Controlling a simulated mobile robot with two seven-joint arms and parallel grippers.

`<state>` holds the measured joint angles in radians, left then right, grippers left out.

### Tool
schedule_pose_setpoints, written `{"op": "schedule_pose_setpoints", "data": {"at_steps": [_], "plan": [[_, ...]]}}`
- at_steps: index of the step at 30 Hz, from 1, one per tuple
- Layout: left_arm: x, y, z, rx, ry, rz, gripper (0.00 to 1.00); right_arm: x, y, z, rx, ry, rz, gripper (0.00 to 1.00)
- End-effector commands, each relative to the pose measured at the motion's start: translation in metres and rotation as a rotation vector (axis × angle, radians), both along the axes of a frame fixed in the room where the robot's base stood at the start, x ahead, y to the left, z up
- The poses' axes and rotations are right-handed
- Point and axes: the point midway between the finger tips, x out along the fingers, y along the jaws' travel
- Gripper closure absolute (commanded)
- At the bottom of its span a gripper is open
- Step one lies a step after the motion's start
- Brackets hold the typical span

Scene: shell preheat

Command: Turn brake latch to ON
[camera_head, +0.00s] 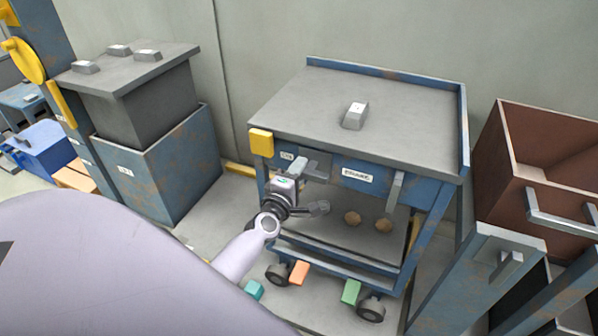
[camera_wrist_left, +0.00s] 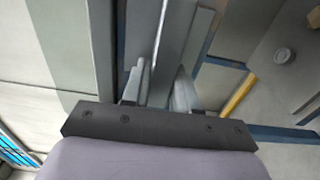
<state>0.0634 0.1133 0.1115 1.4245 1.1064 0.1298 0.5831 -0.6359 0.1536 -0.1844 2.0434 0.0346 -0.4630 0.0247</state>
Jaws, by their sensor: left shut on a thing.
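The cart (camera_head: 385,110) is blue with a grey top. Its front carries a "BRAKE" label (camera_head: 357,175) and a small "ON" label (camera_head: 287,156) further left. The grey brake latch (camera_head: 318,170) is on the front, between these labels. My left gripper (camera_head: 299,168) is at the latch, its wrist below it. In the left wrist view my left gripper (camera_wrist_left: 162,85) has its two fingers closed on a grey bar (camera_wrist_left: 173,45), the latch. The hand partly hides the latch in the head view, so its exact angle is hard to tell. My right gripper is not in view.
A yellow block (camera_head: 261,142) sits at the cart's left front corner. A grey lever (camera_head: 395,192) hangs at the right of the front. Two brown lumps (camera_head: 368,221) lie on the lower shelf. A rusty-brown bin (camera_head: 545,150) stands right, a blue bin (camera_head: 160,170) left.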

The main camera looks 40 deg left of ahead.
Motion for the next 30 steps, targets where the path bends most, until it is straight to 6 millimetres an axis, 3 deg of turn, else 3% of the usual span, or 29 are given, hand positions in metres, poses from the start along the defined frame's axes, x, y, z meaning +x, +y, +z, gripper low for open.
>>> {"op": "schedule_pose_setpoints", "data": {"at_steps": [11, 12, 13, 23, 30], "plan": [[-0.001, 0.0, -0.001, -0.011, -0.001, 0.001, 1.0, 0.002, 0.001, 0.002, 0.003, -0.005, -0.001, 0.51], [-0.001, 0.0, -0.001, -0.011, -0.001, 0.001, 0.62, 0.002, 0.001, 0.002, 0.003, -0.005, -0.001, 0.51], [-0.001, 0.0, -0.001, -0.011, -0.001, 0.001, 0.52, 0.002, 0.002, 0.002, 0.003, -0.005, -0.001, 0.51], [-0.002, 0.0, -0.001, -0.007, -0.001, 0.0, 0.51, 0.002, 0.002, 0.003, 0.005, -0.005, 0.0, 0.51], [-0.026, -0.006, 0.0, -0.008, 0.001, 0.001, 0.51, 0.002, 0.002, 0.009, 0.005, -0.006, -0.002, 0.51]]}}
